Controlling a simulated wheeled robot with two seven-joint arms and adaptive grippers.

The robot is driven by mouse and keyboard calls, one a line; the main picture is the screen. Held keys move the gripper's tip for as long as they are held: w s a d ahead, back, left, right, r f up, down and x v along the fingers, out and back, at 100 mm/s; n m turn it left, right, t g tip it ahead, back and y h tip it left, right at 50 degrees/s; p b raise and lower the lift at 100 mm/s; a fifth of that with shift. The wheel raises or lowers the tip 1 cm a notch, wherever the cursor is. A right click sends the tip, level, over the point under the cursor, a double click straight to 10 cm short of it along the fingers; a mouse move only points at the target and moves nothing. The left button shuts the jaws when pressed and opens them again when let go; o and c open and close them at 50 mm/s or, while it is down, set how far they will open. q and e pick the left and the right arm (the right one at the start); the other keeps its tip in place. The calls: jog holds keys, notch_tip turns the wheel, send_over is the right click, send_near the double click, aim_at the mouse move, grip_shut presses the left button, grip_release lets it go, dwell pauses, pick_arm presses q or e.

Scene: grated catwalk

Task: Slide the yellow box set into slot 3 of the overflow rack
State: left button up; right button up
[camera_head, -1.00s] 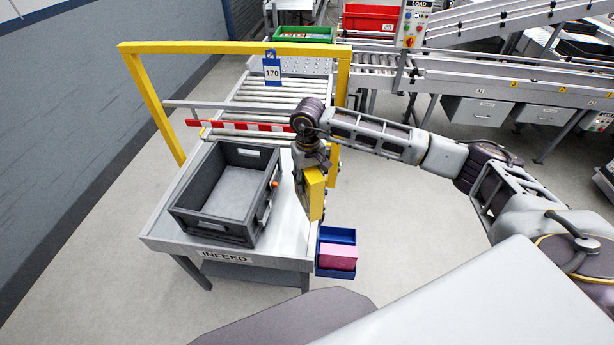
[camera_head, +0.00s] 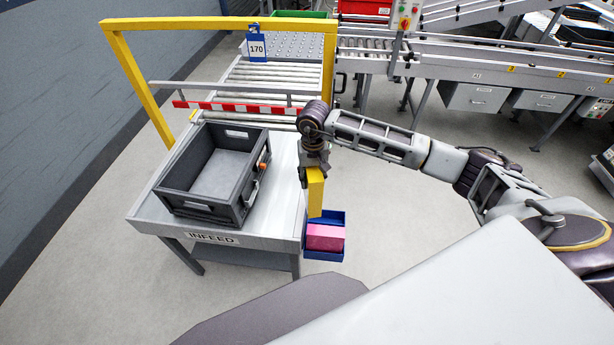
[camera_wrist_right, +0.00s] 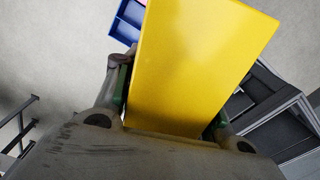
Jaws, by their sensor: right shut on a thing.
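My right gripper (camera_head: 314,168) is shut on the yellow box set (camera_head: 316,194), which hangs upright below it. In the right wrist view the yellow box set (camera_wrist_right: 195,65) fills the middle between my fingers (camera_wrist_right: 168,110). The blue overflow rack (camera_head: 337,217) is at the right side of the infeed table, with a pink box (camera_head: 325,237) in its front part. The yellow box appears above and behind the pink one, its lower end overlapping the rack's rear in the picture; I cannot tell whether they touch. Slot numbers are not readable. My left gripper is out of view.
A grey open tote (camera_head: 190,207) stands on the infeed table (camera_head: 279,220) left of the gripper. A yellow gate frame (camera_head: 220,24) spans the conveyor behind, with a red-and-white bar (camera_head: 240,107) below it. Floor right of the rack is clear.

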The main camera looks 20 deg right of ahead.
jog(key=w+d+f+m+b, duration=0.35)
jog(key=d+m, duration=0.45)
jog(key=m, duration=0.8)
pick_arm(q)
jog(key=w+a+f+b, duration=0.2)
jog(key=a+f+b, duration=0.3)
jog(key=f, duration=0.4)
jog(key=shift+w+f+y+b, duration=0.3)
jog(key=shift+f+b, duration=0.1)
jog(key=shift+b, duration=0.1)
pick_arm(e)
notch_tip(320, 180, down, 16)
jog(key=m, duration=0.5)
jog(key=shift+s+d+f, duration=0.25)
jog(key=shift+s+d, duration=0.05)
jog(key=shift+d, duration=0.15)
